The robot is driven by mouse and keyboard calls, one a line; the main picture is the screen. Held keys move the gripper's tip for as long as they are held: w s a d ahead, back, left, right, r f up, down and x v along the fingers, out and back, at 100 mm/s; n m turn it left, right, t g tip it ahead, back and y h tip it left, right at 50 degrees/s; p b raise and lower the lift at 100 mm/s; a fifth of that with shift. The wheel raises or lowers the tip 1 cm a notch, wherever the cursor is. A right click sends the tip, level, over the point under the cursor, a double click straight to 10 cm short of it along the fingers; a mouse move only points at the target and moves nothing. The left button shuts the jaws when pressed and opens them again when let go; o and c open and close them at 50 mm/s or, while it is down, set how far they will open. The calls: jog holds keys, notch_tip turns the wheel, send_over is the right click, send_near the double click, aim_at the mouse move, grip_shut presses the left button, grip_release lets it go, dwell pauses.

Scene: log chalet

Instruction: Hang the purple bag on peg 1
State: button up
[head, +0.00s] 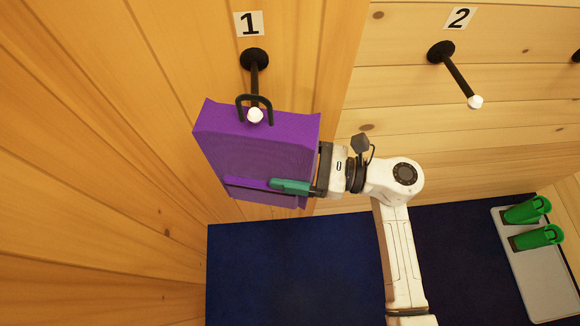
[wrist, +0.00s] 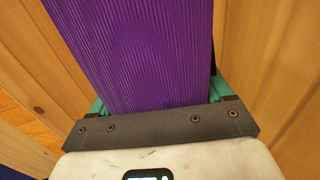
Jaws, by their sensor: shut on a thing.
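The purple bag (head: 260,150) hangs upright in front of the wall at peg 1 (head: 254,80), below the sign marked 1. Its black handle (head: 241,108) is a stiff loop on top. The peg's white tip shows inside the loop, and the loop's top crosses the shaft, so the peg appears to pass through it. Whether the handle rests on the peg I cannot tell. My gripper (head: 290,186) is shut on the bag's lower right side, one teal finger across its front. In the wrist view the bag (wrist: 145,50) fills the space between both fingers.
Peg 2 (head: 458,75) is free, to the right under its own sign. Part of another peg (head: 576,56) shows at the right edge. A grey tray (head: 548,285) with two green things (head: 538,237) lies at lower right. The dark blue surface (head: 290,275) below is clear.

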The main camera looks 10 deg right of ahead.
jog(key=shift+w+f+b, duration=0.2)
jog(key=shift+w+b, duration=0.4)
jog(key=shift+w, duration=0.1)
jog(key=shift+w+f+b, duration=0.2)
jog(key=shift+w+b, duration=0.35)
jog(key=shift+w, duration=0.15)
jog(key=o, duration=1.4)
jog(key=shift+f, duration=0.15)
jog(key=shift+d, duration=0.1)
jog(key=b+v, duration=0.1)
jog(key=v, duration=0.9)
jog(key=shift+d, duration=0.3)
jog(key=shift+s, duration=0.15)
